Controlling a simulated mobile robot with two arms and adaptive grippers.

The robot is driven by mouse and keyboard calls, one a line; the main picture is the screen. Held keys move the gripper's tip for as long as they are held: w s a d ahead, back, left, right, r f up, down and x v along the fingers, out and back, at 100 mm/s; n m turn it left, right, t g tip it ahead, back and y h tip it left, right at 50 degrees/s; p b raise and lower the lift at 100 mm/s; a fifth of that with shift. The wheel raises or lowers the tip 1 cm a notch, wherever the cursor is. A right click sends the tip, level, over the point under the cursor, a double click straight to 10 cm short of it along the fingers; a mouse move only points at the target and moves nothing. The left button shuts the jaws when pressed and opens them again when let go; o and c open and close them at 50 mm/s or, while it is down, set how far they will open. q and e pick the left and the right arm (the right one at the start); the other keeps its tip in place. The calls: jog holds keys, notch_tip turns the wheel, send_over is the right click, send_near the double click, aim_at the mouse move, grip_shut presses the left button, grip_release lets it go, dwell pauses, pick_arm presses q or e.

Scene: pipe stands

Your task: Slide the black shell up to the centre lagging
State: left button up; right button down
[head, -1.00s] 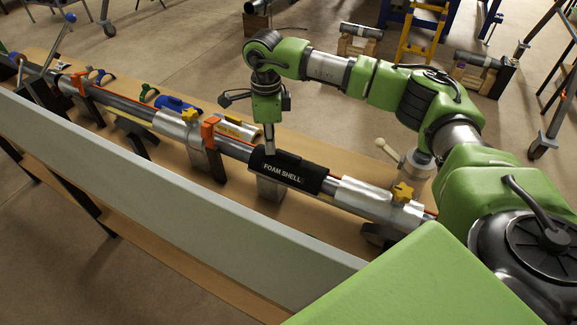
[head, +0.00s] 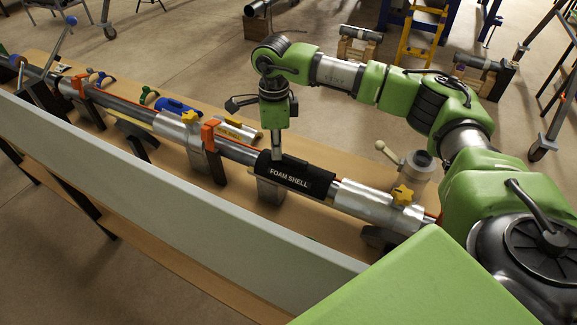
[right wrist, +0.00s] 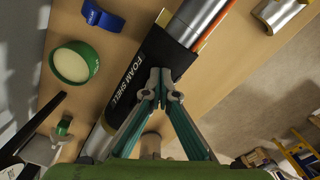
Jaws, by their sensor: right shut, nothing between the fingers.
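The black foam shell (head: 300,181) sits around the pipe run in the head view, on the middle-right stretch. A silver lagging (head: 362,199) with a yellow knob lies just right of it; their ends look very close or touching, and I cannot tell which. Another silver lagging (head: 178,129) lies further left, beyond an orange clamp. My right gripper (head: 276,156) points down, shut and empty, at the left end of the shell's raised rib. In the right wrist view, the closed fingertips (right wrist: 161,90) overlap the shell (right wrist: 143,72); contact is unclear. My left gripper is out of view.
The orange clamp (head: 209,134) stands left of the shell. A grey cup (head: 415,166) stands behind the right lagging. A long pale panel (head: 180,200) runs along the front.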

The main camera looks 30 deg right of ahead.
aim_at(282, 160)
jog(key=shift+s+d, duration=0.35)
jog(key=shift+s, duration=0.25)
jog(key=shift+s+d, duration=0.3)
jog(key=shift+s, duration=0.25)
jog(key=shift+w+a, duration=0.1)
jog(key=shift+w+a, duration=0.2)
jog(key=shift+w, duration=0.2)
jog(key=shift+r, duration=0.1)
notch_tip(282, 160, up, 7)
jog(key=p, duration=0.3)
jog(key=shift+p, duration=0.3)
dwell(0.3)
